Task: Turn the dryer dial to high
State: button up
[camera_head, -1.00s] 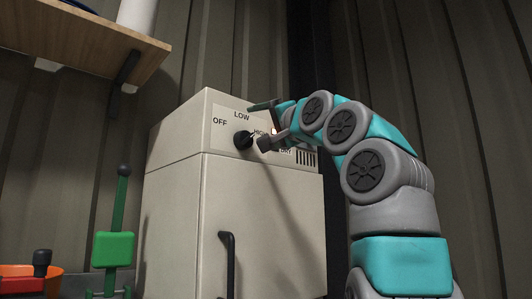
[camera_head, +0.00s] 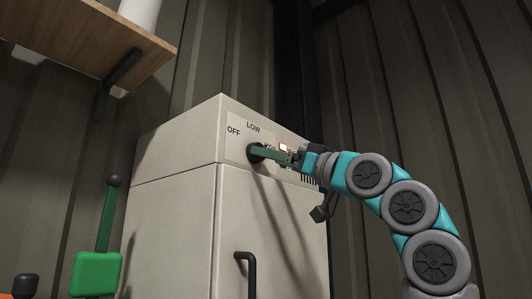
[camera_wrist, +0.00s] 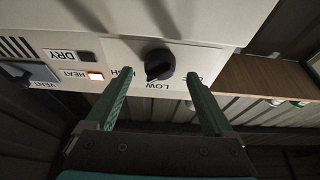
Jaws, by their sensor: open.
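The black dryer dial (camera_wrist: 159,64) sits on the pale control panel, seen upside down in the wrist view. LOW reads just below it; HIGH and OFF are partly covered by my fingers. Its raised grip slants, and I cannot tell its exact setting. My gripper (camera_wrist: 158,77) is open, with one green finger on each side of the dial and visible gaps between. In the head view my gripper (camera_head: 266,154) reaches the panel from the right, and a finger hides most of the dial. The dryer (camera_head: 170,225) is a pale box cabinet.
A lit HEAT lamp (camera_wrist: 96,76) and a dark DRY lamp (camera_wrist: 72,56) are beside the dial. A black door handle (camera_head: 251,270) sticks out below. A wooden shelf (camera_head: 90,35) hangs at upper left. A green lever (camera_head: 106,220) stands left of the dryer.

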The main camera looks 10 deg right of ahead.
aim_at(254, 160)
jog(key=shift+x, duration=1.45)
jog(key=shift+c, duration=0.2)
jog(key=c, duration=1.3)
jog(key=shift+f, duration=0.1)
jog(key=shift+m, duration=0.4)
jog(key=shift+s+a+m+t+h+b, duration=0.15)
jog(key=shift+m+t+h+b, duration=0.45)
jog(key=shift+m+h+b, duration=0.8)
jog(key=shift+m+y, duration=0.4)
jog(key=o, duration=1.3)
